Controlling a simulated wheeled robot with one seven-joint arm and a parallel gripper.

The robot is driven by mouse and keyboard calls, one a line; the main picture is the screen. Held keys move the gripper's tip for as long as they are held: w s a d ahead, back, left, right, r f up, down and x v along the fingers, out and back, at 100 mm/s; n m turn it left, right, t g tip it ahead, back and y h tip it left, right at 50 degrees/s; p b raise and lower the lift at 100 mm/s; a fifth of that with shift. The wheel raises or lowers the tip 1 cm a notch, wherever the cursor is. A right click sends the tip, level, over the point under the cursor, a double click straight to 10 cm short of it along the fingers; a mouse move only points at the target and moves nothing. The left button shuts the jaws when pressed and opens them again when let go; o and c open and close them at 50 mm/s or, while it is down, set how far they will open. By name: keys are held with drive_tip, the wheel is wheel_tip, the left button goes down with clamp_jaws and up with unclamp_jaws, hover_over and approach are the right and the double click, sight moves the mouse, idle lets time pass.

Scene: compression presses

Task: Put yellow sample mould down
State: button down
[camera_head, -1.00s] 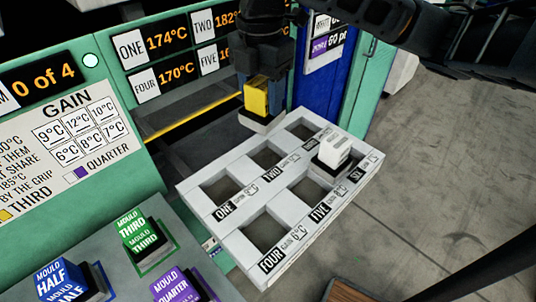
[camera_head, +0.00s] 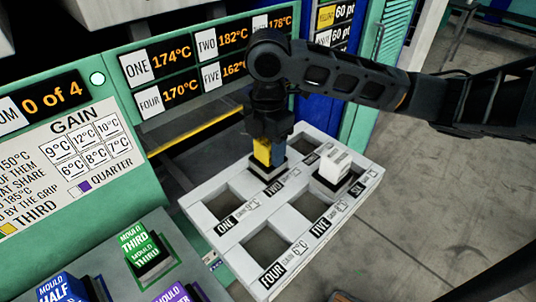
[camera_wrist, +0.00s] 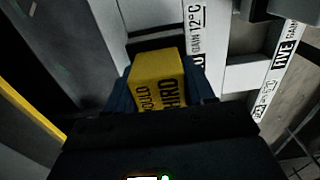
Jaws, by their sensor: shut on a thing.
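The yellow sample mould (camera_head: 263,151) is a small yellow block with dark lettering. My gripper (camera_head: 268,150) is shut on it, fingers pointing down. The wrist view shows the mould (camera_wrist: 157,82) between the blue fingers (camera_wrist: 160,90). The mould is at the compartment labelled TWO of the pale grey six-compartment tray (camera_head: 240,225). A dark base shows under it there; whether it touches the compartment floor cannot be told. The label with 12°C (camera_wrist: 196,22) is beside the mould in the wrist view.
A white mould (camera_head: 335,165) stands in compartment SIX. Compartments ONE, FOUR and FIVE look empty; THREE is partly hidden. Green (camera_head: 140,245), blue (camera_head: 62,288) and purple (camera_head: 172,293) moulds stand on the front-left bench. A green panel with temperature displays (camera_head: 166,64) rises behind.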

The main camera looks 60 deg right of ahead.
drive_tip(key=shift+f, duration=1.15)
drive_tip(key=shift+f, duration=0.2)
drive_tip(key=shift+c, duration=2)
unclamp_jaws()
wheel_tip(320, 180, up, 12)
drive_tip(key=shift+r, duration=0.2)
